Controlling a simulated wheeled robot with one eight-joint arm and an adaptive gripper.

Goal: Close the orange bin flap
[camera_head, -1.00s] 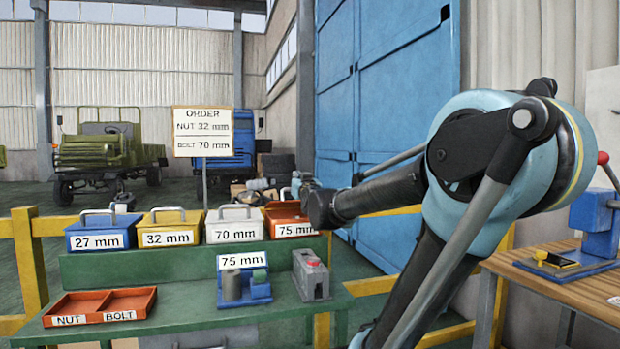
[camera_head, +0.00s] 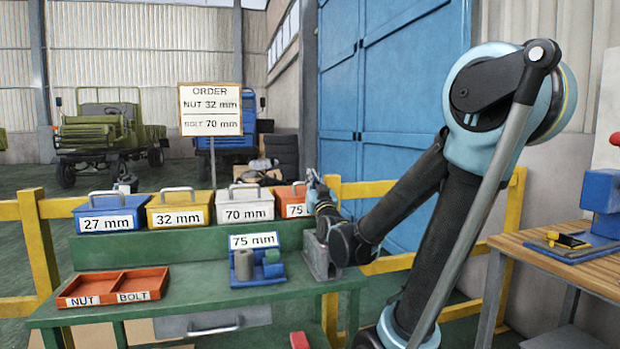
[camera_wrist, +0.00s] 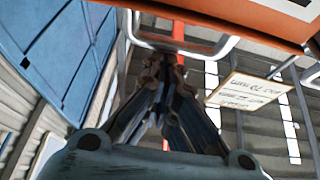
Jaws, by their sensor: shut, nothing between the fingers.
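The orange bin (camera_head: 283,207), labelled 75 mm, is the rightmost bin on the green shelf in the head view. Its right side is hidden behind my gripper and wrist, and I cannot tell how its flap stands. In the wrist view, an orange panel (camera_wrist: 225,14) fills the top right, with part of a white label. A pale handle loop (camera_wrist: 228,45) stands out from its edge. My gripper (camera_head: 312,178) is at the bin's right end. In the wrist view, my gripper (camera_wrist: 163,68) has its fingers together and empty, close to the handle; contact is unclear.
Blue (camera_head: 112,218), yellow (camera_head: 178,209) and white (camera_head: 243,207) bins stand in a row to the left. Below are an orange NUT/BOLT tray (camera_head: 113,286), a blue fixture (camera_head: 257,272) and a grey block (camera_head: 318,258). A blue door (camera_head: 395,110) is behind my arm.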

